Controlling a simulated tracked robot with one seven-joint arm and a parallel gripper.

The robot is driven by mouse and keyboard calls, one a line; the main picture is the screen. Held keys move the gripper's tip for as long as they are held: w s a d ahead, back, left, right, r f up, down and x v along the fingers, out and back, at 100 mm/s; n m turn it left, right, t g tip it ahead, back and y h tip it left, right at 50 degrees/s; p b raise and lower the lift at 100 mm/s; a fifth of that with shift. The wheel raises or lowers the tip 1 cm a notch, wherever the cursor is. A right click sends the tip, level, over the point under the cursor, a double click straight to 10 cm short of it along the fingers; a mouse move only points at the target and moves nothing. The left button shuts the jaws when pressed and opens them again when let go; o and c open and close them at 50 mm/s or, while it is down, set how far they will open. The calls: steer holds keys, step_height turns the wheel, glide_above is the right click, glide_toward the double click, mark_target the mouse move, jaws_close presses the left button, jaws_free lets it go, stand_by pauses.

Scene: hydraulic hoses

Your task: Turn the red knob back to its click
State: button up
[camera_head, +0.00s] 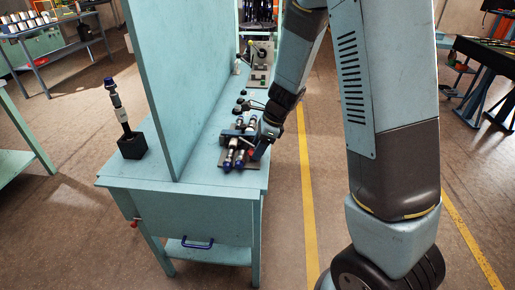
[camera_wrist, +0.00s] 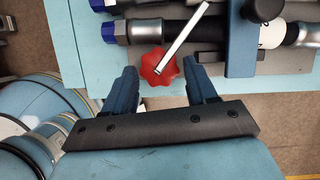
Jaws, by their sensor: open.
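The red knob (camera_wrist: 160,66) shows in the wrist view, lobed like a star, with a pale metal bar (camera_wrist: 182,35) across it pointing up and right. My gripper (camera_wrist: 161,80) is open, with one blue finger on each side of the knob and gaps between. The fingertips reach about the knob's lower half; I cannot tell whether they are at its height. In the head view my gripper (camera_head: 262,146) is at the right edge of the bench, beside the hose fixture (camera_head: 238,143). A small patch of red shows there, mostly hidden.
Hoses with blue ends (camera_wrist: 110,28) lie just above the knob in the wrist view, under a blue clamp block (camera_wrist: 242,40). A tall panel (camera_head: 165,80) stands on the bench (camera_head: 195,172). A black holder (camera_head: 132,147) with an upright hose piece stands left of it.

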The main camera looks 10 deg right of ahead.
steer(key=shift+a+f, duration=0.15)
steer(key=shift+f, duration=0.2)
jaws_close()
stand_by(0.4)
